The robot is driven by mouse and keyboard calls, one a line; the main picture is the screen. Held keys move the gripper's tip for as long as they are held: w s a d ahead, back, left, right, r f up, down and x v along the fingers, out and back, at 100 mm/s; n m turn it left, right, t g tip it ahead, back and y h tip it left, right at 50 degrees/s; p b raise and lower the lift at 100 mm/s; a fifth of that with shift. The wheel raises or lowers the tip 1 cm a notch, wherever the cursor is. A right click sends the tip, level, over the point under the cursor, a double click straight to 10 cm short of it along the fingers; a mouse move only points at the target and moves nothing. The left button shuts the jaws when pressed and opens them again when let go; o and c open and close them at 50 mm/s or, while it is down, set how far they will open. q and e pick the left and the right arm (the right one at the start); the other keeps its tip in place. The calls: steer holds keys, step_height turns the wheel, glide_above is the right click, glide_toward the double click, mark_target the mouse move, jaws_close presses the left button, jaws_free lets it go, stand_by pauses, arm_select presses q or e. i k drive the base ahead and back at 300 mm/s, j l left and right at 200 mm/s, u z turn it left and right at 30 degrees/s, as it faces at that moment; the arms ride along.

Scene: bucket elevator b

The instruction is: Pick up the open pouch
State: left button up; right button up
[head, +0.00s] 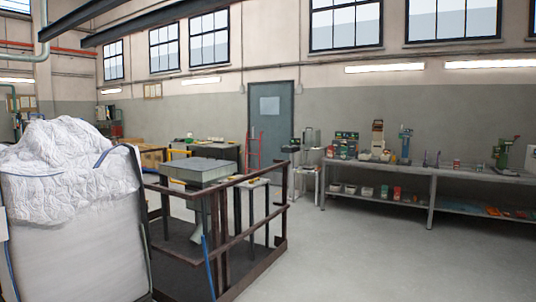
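I cannot make out an open pouch for certain in the head view. Small items on the long grey workbench (465,178) at the right are too far off and small to tell whether a pouch is among them. Neither of my grippers shows in this view.
A large white bulk bag (75,235) fills the left foreground. Right of it, a brown railing (238,232) encloses a dark platform with a grey box-topped stand (200,171). A grey-blue door (271,115) is in the far wall. The concrete floor (350,255) at right is clear.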

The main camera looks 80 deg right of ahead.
mark_target(343, 155)
steer(key=z, duration=3.35)
